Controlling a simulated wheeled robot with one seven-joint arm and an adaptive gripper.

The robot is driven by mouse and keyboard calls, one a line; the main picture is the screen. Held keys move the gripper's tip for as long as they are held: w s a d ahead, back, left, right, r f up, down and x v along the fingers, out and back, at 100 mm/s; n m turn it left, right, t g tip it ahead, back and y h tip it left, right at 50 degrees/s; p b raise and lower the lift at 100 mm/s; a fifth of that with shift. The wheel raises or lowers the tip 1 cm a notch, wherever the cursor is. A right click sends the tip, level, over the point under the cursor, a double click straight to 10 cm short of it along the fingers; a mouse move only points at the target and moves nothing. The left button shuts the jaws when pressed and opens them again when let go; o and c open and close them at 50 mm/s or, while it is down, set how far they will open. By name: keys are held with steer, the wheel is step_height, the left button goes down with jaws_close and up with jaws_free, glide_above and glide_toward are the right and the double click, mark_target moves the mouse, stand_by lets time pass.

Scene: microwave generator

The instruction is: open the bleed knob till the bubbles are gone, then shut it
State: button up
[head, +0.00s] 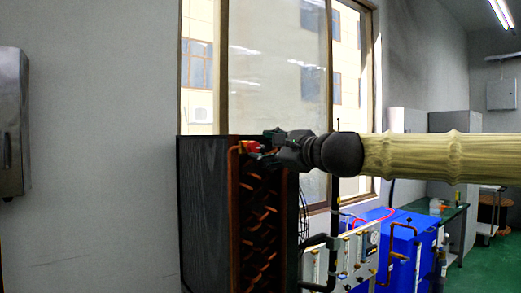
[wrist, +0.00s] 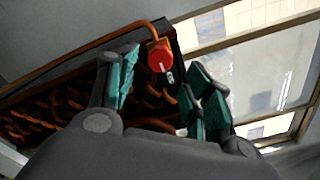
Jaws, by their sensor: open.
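The bleed knob is a small red knob (wrist: 160,57) with a white mark, on the end of an orange pipe at the top of a dark cabinet. In the wrist view it shows between and beyond my open fingers (wrist: 158,88), nearer the left one. In the head view the red knob (head: 251,147) is at the cabinet's top, beside the tip of my gripper (head: 266,143), which reaches in from the right. The fingers partly hide it there, and I cannot tell if they touch it. I see no bubbles or sight glass in either view.
The tall dark cabinet (head: 207,210) has rows of orange coils in its open face. A window (head: 277,65) is behind it. A gauge panel (head: 355,255) and blue units (head: 400,245) stand to the right. A metal box (head: 12,122) hangs on the left wall.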

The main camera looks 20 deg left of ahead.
steer(key=v, duration=0.7)
steer(key=shift+d+f, duration=0.1)
